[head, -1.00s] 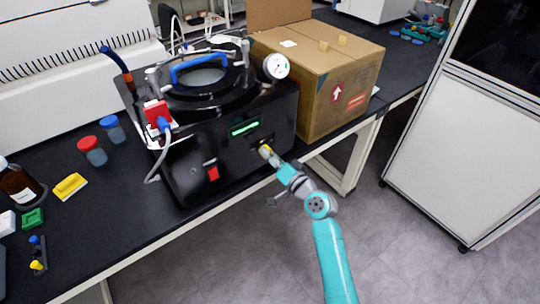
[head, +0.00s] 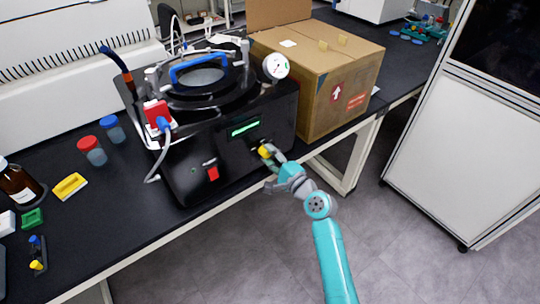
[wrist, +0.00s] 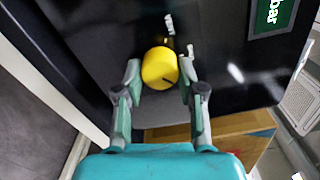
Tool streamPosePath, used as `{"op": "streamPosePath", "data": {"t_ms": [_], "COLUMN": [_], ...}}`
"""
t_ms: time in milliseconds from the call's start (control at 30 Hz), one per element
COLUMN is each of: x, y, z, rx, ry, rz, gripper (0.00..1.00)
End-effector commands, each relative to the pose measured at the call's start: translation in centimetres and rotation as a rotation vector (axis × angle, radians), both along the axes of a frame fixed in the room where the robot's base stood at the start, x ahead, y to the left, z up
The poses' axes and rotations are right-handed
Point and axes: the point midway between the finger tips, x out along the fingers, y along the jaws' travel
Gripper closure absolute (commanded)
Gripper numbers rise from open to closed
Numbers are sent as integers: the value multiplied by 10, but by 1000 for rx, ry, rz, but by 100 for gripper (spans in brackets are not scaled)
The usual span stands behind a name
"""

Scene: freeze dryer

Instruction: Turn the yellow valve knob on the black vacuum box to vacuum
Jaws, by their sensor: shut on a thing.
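The black vacuum box (head: 222,160) stands on the bench in the head view. Its yellow valve knob (head: 264,151) is on the front panel, right of the red switch and below the green-lit display. In the wrist view the round yellow knob (wrist: 158,66) sits between my two fingertips, with a dark pointer mark toward its lower right. My gripper (head: 270,160) is shut on the knob, one finger at each side; the gripper also shows in the wrist view (wrist: 160,72). White labels (wrist: 169,24) lie on the panel beside the knob, too small to read.
A cardboard box (head: 330,85) stands right of the vacuum box, close to it. Capped bottles and small items lie on the bench at left. The floor in front is clear.

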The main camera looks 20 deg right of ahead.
Motion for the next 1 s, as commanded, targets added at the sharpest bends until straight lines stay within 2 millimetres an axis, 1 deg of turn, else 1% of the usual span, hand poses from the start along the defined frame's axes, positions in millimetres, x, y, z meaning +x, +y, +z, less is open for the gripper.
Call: {"op": "streamPosePath", "data": {"t_ms": [200,400,967,1000], "x": [0,0,0,0], "y": [-1,-1,-1,-1], "z": [-1,-1,-2,-2], "rx": [122,187,215,215], "ry": [40,61,72,72], "rz": [-2,-2,-3,-3], "gripper": [96,96,96,56]}}
